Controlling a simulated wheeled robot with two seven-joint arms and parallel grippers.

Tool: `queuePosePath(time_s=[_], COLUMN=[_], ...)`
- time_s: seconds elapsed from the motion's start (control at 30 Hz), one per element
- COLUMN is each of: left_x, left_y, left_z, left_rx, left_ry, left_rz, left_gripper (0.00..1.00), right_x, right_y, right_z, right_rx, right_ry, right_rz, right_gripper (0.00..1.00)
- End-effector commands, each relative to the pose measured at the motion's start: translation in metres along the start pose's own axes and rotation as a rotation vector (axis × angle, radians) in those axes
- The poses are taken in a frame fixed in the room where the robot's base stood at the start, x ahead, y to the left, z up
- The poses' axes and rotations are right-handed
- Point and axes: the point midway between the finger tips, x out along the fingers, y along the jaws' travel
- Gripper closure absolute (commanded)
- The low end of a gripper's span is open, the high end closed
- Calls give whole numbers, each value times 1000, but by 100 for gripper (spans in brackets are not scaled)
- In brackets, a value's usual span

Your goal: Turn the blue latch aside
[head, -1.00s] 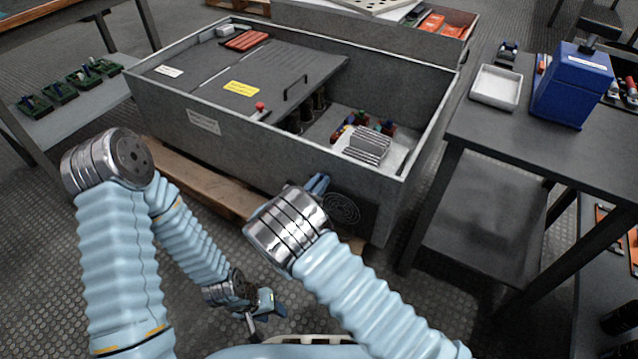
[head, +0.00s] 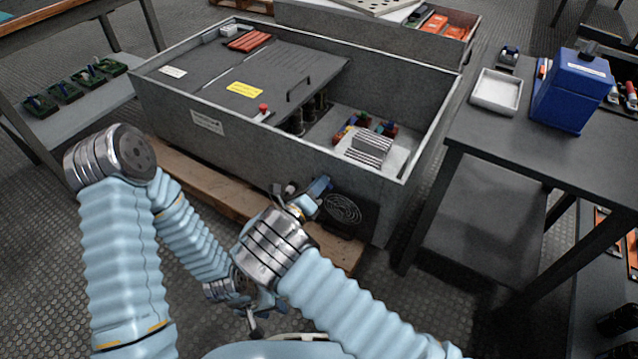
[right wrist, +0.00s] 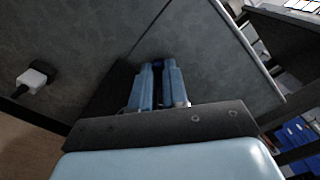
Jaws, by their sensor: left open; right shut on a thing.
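My right gripper (head: 318,190) is at the front wall of the grey cabinet, by a round black grille (head: 343,209). In the right wrist view, its two light-blue fingers (right wrist: 156,84) are close together on a small dark-blue piece (right wrist: 158,64), which looks like the blue latch. The fingers hide most of it, so I cannot tell how far it is turned. My left gripper (head: 256,320) is low in front of the cabinet, open and apart from it, and partly covered by my right arm.
The open grey cabinet (head: 190,118) stands on a wooden pallet (head: 185,170). A pale knob (right wrist: 33,80) sticks out of its front wall to the left of the right gripper. A dark table (head: 580,150) with a white tray (head: 497,91) and blue box (head: 572,90) stands right.

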Motion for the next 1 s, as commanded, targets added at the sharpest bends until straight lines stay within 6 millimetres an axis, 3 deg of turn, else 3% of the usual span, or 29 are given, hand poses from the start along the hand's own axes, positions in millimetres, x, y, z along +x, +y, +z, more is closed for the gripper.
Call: queuePosePath(time_s=[0.5,1.0], left_x=[-7,-9], left_y=[2,2], left_z=[0,-1], left_rx=[-1,-1], left_ry=[2,3], left_rz=[-2,-2], left_gripper=[57,57], right_x=[-1,-2], right_y=[6,9], right_z=[0,-2], right_rx=[-461,-680], right_ry=[-2,-3], right_rz=[3,3], right_gripper=[100,100])
